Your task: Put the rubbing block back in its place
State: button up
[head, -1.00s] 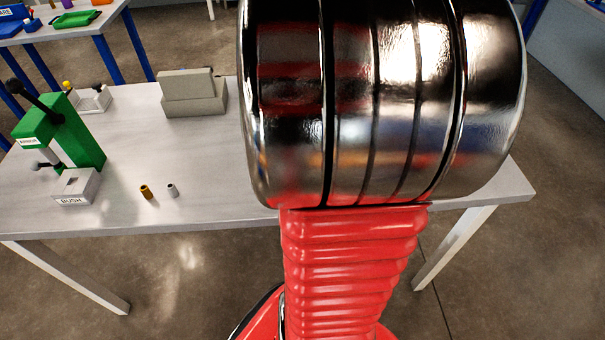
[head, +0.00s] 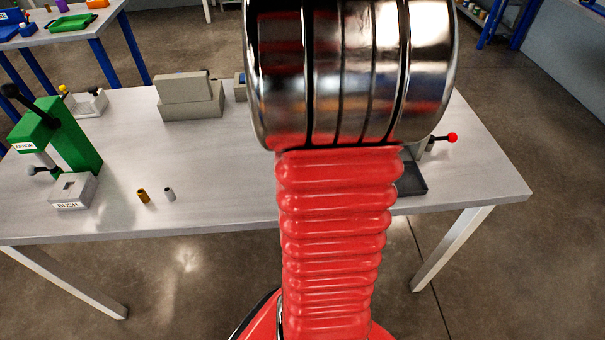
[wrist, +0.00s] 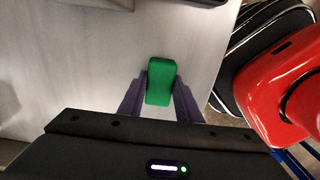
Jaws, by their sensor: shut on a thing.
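A green block (wrist: 161,76), which looks like the rubbing block, is between the two purple fingers of my gripper (wrist: 160,92) in the wrist view. The fingers are shut on its sides, and its far end sticks out past them. It is over the pale bench top (wrist: 75,65); I cannot tell how high. In the head view my own arm hides the gripper and the block. I cannot make out the block's place for sure.
On the bench (head: 235,165) are a green arbor press (head: 60,140), a BUSH block (head: 73,190), two small bushes (head: 143,196) (head: 169,194), a white holder (head: 86,104) and a grey stepped block (head: 190,100). A dark tray (head: 411,180) and red-knobbed lever (head: 452,138) are at right.

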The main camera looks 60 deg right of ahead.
jog(key=shift+f, duration=0.2)
jog(key=shift+f, duration=0.1)
jog(key=o, duration=1)
notch_tip(320, 180, up, 12)
dwell(0.9)
jog(key=w+a+r+m+t, duration=0.1)
jog(key=a+m+t, duration=0.1)
jog(key=a, duration=0.8)
jog(key=w+a+r+m+t, duration=0.1)
jog(key=a+r+m, duration=0.1)
jog(key=a, duration=0.8)
jog(key=a+r+m+t, duration=0.1)
jog(key=a+m, duration=0.3)
jog(key=a, duration=0.6)
jog(key=shift+w+a+r+t, duration=0.25)
jog(key=shift+w+r+t, duration=0.15)
jog(key=shift+t, duration=0.4)
